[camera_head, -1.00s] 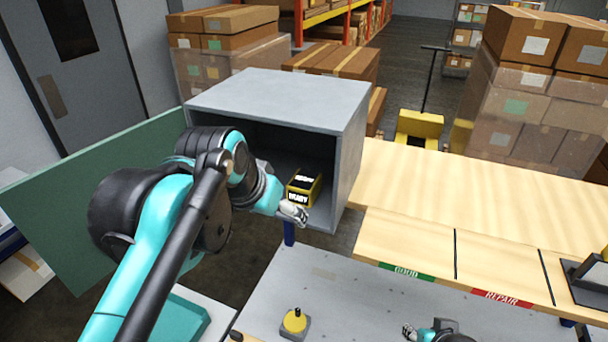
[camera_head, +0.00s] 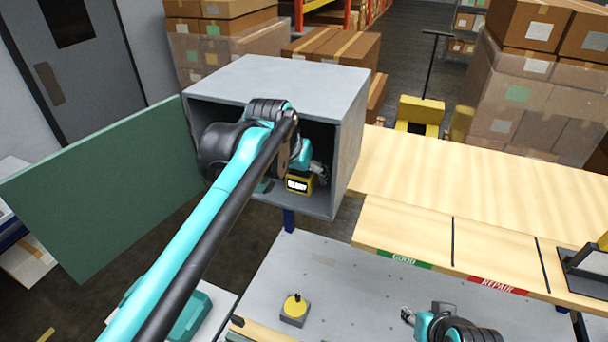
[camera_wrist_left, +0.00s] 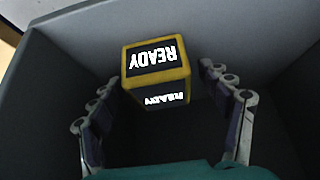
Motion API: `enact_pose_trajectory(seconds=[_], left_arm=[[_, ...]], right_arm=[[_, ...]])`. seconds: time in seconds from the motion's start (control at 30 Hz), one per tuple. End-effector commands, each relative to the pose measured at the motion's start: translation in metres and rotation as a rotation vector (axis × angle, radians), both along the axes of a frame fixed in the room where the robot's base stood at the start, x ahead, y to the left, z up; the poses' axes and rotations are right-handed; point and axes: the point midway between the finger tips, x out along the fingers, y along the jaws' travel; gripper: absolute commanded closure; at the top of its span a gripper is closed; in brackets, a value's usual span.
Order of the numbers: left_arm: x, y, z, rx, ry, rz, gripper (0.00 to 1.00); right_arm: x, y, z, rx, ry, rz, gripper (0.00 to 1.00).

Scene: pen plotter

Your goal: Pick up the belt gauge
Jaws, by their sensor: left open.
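The belt gauge appears to be a yellow-edged black box (camera_head: 299,184) with a white READY display, standing inside the grey open-fronted cabinet (camera_head: 345,160). My left gripper (camera_head: 319,172) reaches into the cabinet beside the box, and my arm covers part of the opening. In the left wrist view, the box (camera_wrist_left: 157,65) sits ahead between the two spread fingers of my left gripper (camera_wrist_left: 160,92). Gaps show between the fingers and the box sides. My right gripper (camera_head: 407,316) is low over the grey table, too small to judge its jaws.
The cabinet's green door (camera_head: 110,190) is swung open to the left. A yellow-topped button box (camera_head: 294,308) stands on the grey table (camera_head: 345,275). A wooden bench (camera_head: 450,190) with GOOD and REPAIR labels lies to the right. The cabinet walls are close around my left gripper.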

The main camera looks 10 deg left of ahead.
Motion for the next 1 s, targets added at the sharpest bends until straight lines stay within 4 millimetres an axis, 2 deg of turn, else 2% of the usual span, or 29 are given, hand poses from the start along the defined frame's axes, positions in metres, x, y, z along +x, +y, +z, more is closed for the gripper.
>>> enact_pose_trajectory(seconds=[0.1, 0.3, 0.37, 0.53, 1.0], left_arm=[[0.0036, -0.0009, -0.0063, 0.000, 0.000, 0.000, 0.22], [0.0037, -0.0009, -0.0068, 0.000, 0.000, 0.000, 0.22], [0.0037, -0.0009, -0.0067, 0.000, 0.000, 0.000, 0.36], [0.0036, -0.0008, -0.0067, 0.000, 0.000, 0.000, 0.80], [0.0005, -0.0001, -0.0048, 0.000, 0.000, 0.000, 0.82]], right_arm=[[0.0000, 0.0000, 0.0001, 0.000, 0.000, 0.000, 0.60], [0.0000, 0.0000, 0.0001, 0.000, 0.000, 0.000, 0.60], [0.0000, 0.0000, 0.0001, 0.000, 0.000, 0.000, 0.60], [0.0000, 0.0000, 0.0001, 0.000, 0.000, 0.000, 0.60], [0.0000, 0.0000, -0.0036, 0.000, 0.000, 0.000, 0.60]])
